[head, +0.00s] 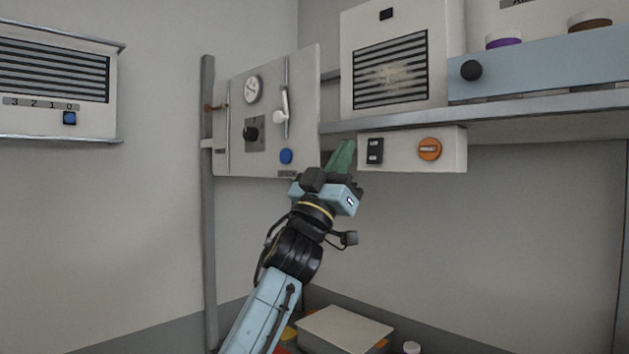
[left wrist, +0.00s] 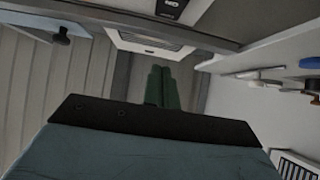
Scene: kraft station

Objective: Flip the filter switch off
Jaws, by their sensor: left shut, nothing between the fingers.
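A white box (head: 400,136) hangs under the shelf in the head view. It bears a black rocker switch (head: 375,150) on its left and an orange rotary knob (head: 429,149) on its right. Which of these is the filter switch is not labelled legibly. My left gripper (head: 346,150) is shut and empty, with green fingers pointing up just left of the box and the rocker switch, apparently apart from it. The fingers also show in the left wrist view (left wrist: 162,88), with a dark switch (left wrist: 170,7) at the top edge. My right gripper is not in view.
A wall panel (head: 305,105) with gauge, black knob, white lever and blue button stands left of the gripper. A grey shelf (head: 490,112) runs above the box, carrying a grille unit (head: 433,92) and a blue-fronted unit (head: 540,65). The wall below is free.

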